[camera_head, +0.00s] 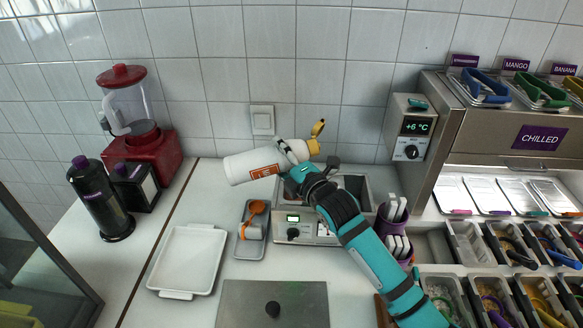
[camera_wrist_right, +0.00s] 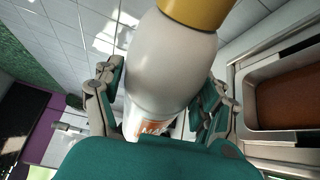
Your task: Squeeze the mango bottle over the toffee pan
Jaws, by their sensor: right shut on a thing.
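The mango bottle (camera_head: 245,166) is white with an orange label and a yellow cap (camera_head: 313,147). It lies nearly level in the air, cap end to the right, with a yellow flap standing up from the cap. My right gripper (camera_head: 290,160) is shut around it near the cap end. In the right wrist view the bottle (camera_wrist_right: 170,65) sits between both fingers. A metal pan (camera_wrist_right: 243,98) with brown filling shows at the right there. In the head view a warmer (camera_head: 300,238) with a green display stands below, its pans partly hidden by my right arm. My left gripper is not in view.
A white tray (camera_head: 188,261) and a small grey tray (camera_head: 246,250) with an orange spoon lie left of the warmer. A red blender (camera_head: 140,150) stands at the back left. A purple cup (camera_head: 388,225) and a chilled topping unit (camera_head: 470,140) stand at the right.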

